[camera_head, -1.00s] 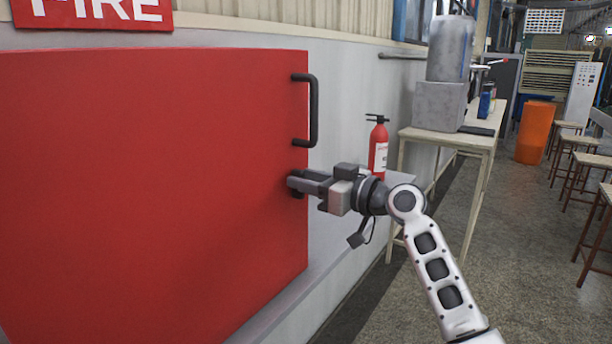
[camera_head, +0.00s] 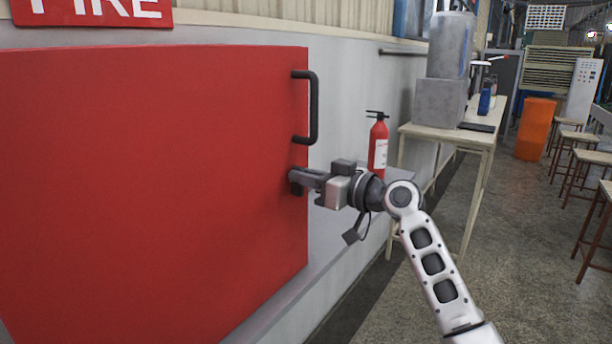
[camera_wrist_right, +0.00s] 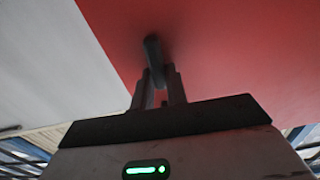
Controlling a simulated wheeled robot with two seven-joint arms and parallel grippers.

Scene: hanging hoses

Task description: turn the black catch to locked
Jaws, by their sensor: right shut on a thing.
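The black catch (camera_wrist_right: 153,55) is on the red cabinet door (camera_head: 150,180), near its right edge and below the black handle (camera_head: 313,108). My right gripper (camera_head: 298,180) is at the catch in the head view and covers most of it. In the right wrist view, the fingers of the right gripper (camera_wrist_right: 158,90) are shut on the catch, with its far end showing beyond them. The door looks closed against the grey cabinet. My left gripper is not in view.
A red fire extinguisher (camera_head: 378,145) stands behind my right gripper. A table (camera_head: 450,135) with grey boxes (camera_head: 440,102) is farther back along the wall. The floor (camera_head: 510,230) to the right is open, with stools (camera_head: 573,165) at the far right.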

